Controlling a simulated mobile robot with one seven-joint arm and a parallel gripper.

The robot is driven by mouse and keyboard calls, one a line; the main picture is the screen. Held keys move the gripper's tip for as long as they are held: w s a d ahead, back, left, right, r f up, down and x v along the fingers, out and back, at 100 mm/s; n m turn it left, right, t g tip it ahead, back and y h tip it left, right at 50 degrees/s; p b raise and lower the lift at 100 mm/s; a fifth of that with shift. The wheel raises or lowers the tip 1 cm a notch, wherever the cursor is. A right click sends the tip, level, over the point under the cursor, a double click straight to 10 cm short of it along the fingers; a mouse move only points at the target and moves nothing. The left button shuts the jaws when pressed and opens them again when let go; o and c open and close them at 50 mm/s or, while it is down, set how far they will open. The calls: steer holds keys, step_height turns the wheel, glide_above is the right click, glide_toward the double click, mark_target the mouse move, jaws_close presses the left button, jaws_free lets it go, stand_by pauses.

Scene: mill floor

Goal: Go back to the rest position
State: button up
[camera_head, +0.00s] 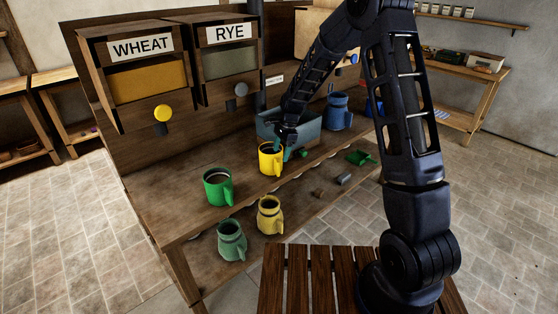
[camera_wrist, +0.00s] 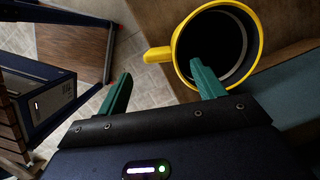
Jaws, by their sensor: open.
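My gripper (camera_head: 282,149) is open at the yellow mug (camera_head: 269,159), which stands upright on the wooden bench (camera_head: 155,192). In the wrist view, the two green fingers of my gripper (camera_wrist: 160,72) are spread apart. One fingertip overlaps the opening of the yellow mug (camera_wrist: 176,68); the other is outside, past its handle. The handle lies between the fingertips, with nothing gripped. I cannot tell how deep the inner finger reaches. My arm is bent over the bench from the right.
A green mug (camera_head: 217,190) stands nearby; a blue mug (camera_head: 340,113) and a blue-grey bin (camera_head: 302,132) are farther back. Pale green (camera_head: 231,241) and pale yellow mugs (camera_head: 270,217) stand lower down. WHEAT (camera_head: 145,80) and RYE (camera_head: 225,62) dispensers rise behind. A green scoop (camera_head: 361,158) lies right.

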steer(key=s+d+r+n+t, duration=0.25)
steer(key=s+d+r, duration=0.25)
steer(key=d+r, duration=0.6)
steer(key=s+d+r+n+t, duration=0.1)
steer(key=s+d+r+n, duration=0.4)
steer(key=d+r, duration=0.55)
steer(key=s+d+r+n, duration=0.1)
steer(key=s+d+r, duration=0.1)
steer(key=s, duration=0.5)
steer(key=s+d+r+n+t+h, duration=0.1)
steer(key=s+d+r+n, duration=0.1)
steer(key=s+d, duration=0.3)
steer(key=s+d+r+n+t+h, duration=0.1)
steer(key=s+d, duration=0.3)
steer(key=s, duration=0.5)
steer(key=shift+d+r, duration=0.2)
steer(key=shift+r, duration=0.5)
steer(key=shift+n, duration=0.25)
